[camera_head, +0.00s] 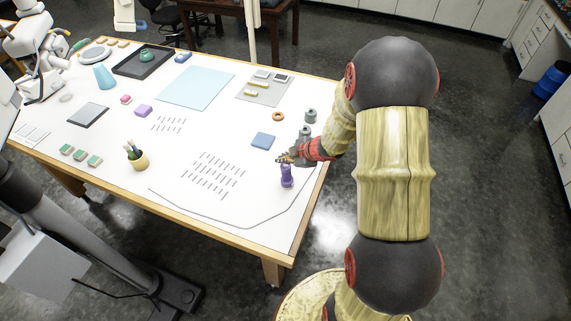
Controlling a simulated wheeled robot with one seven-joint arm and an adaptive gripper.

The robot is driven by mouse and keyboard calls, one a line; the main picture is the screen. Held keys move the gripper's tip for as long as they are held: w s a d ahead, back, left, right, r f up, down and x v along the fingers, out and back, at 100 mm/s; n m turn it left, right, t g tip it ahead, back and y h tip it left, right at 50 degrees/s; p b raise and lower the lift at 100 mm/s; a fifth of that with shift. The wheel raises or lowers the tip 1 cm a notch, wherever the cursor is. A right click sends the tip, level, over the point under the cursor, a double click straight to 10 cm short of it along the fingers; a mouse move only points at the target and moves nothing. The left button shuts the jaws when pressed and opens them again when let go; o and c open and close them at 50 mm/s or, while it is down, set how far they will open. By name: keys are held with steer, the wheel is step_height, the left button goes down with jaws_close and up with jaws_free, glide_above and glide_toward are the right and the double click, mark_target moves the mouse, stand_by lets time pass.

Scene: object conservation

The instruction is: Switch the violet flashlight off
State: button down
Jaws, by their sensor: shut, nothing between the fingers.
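The violet flashlight (287,178) stands upright near the right edge of the white table (120,168). My gripper (281,158) is just above and slightly left of its top, with the fingers shut and nothing between them. I cannot tell whether the fingertips touch the flashlight. Its switch is too small to make out, and I cannot tell whether its light is on.
A blue block (263,141) lies just behind and left of my gripper. Grey cylinders (311,115) and an orange ring (278,116) are farther back. A thin dark line curves across the front of the table.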

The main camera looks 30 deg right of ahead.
step_height(320, 180, up, 6)
steer(key=p, duration=0.6)
steer(key=shift+w+a, duration=0.15)
